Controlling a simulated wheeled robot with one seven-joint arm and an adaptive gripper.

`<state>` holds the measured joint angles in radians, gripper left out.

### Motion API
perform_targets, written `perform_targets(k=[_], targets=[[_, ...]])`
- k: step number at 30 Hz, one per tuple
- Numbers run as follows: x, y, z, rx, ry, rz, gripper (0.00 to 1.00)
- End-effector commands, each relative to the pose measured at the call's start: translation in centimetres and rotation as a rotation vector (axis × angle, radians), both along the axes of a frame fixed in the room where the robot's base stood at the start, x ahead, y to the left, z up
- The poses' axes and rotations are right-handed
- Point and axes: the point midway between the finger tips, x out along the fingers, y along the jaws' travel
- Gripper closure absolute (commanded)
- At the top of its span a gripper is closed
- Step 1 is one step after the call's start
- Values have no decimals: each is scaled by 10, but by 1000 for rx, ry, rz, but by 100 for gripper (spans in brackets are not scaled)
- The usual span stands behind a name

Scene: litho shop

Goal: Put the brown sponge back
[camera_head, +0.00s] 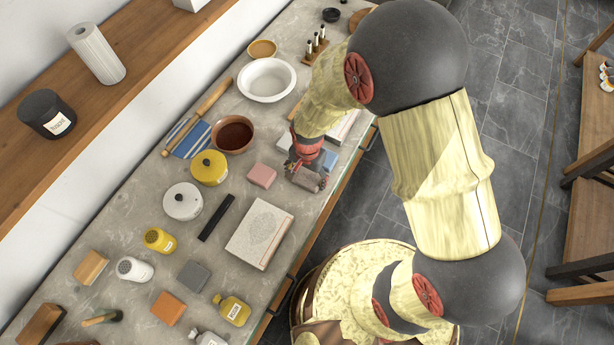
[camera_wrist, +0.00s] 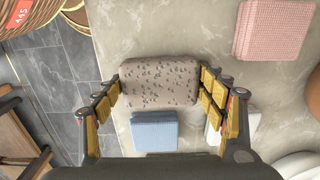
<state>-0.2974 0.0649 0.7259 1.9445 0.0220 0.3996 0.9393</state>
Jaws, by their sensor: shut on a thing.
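The brown sponge (camera_wrist: 160,84), a speckled grey-brown block with rounded corners, sits between the two fingers of my gripper (camera_wrist: 161,88) in the wrist view. The fingers press on its two short ends. In the head view my gripper (camera_head: 307,170) is over the right part of the counter, near its front edge, and partly hides the sponge. I cannot tell whether the sponge touches the counter. A blue sponge (camera_wrist: 154,131) lies beside it, also visible in the head view (camera_head: 330,160). A pink sponge (camera_wrist: 268,30) lies on the other side, left of my gripper in the head view (camera_head: 262,175).
The stone counter (camera_head: 227,103) is crowded. A litho stone (camera_head: 260,234), a black bar (camera_head: 216,217), a yellow tin (camera_head: 208,168), a brown bowl (camera_head: 232,134) and a white bowl (camera_head: 266,79) stand near. Small bare patches lie around the pink sponge.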

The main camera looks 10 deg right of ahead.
Motion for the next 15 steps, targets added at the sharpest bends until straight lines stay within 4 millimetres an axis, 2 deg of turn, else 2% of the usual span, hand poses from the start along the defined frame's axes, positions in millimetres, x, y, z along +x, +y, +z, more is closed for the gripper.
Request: perform_targets(k=[1,2,11,15], targets=[[0,0,-3,-1,1,0,52],[0,0,-2,-1,1,0,28],[0,0,-2,0,0,0,11],[0,0,-2,-1,1,0,11]])
